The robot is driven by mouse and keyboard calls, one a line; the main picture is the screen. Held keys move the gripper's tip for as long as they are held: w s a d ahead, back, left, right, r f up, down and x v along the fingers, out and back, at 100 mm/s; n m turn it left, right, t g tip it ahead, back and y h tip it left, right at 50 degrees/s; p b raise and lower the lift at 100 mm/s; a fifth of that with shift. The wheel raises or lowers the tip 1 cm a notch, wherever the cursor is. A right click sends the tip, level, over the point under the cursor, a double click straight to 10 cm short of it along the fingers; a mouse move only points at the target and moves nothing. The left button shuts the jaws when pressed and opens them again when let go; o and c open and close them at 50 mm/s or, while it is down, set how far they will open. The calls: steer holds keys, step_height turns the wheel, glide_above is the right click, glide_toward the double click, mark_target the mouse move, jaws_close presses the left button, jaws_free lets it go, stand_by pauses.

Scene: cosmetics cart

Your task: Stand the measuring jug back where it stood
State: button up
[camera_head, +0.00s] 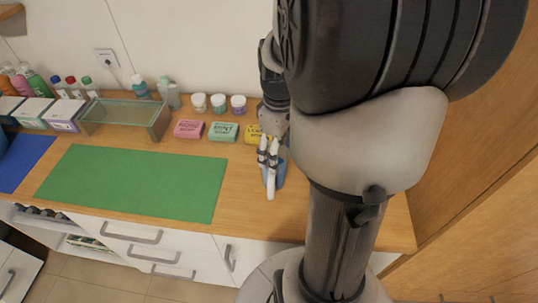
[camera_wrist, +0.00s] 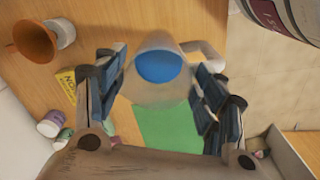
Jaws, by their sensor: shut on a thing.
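The measuring jug (camera_wrist: 141,92) is pale, with blue inside its round opening and a handle on the right in the wrist view. My gripper (camera_wrist: 160,72) is shut on the jug's body, one finger on each side. In the head view the jug (camera_head: 281,172) shows as a blue and white shape at my gripper (camera_head: 268,158), right of the green mat (camera_head: 140,183). My arm hides part of it. I cannot tell whether its base touches the wooden counter (camera_head: 232,200).
Pink (camera_head: 188,129), mint (camera_head: 222,132) and yellow (camera_head: 255,134) soap boxes stand behind, near small jars (camera_head: 218,103). A glass-sided tray (camera_head: 125,117) is at the back left. The wrist view shows an orange funnel (camera_wrist: 37,42) and a large labelled container (camera_wrist: 283,18).

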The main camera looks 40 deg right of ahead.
step_height(320, 180, down, 5)
steer(key=shift+r+b, duration=0.1)
steer(key=shift+b, duration=0.6)
steer(key=shift+f, duration=0.25)
steer(key=o, duration=1.8)
steer(key=shift+r, duration=0.1)
step_height(320, 180, up, 12)
steer(key=p, duration=0.4)
steer(key=shift+r, duration=0.15)
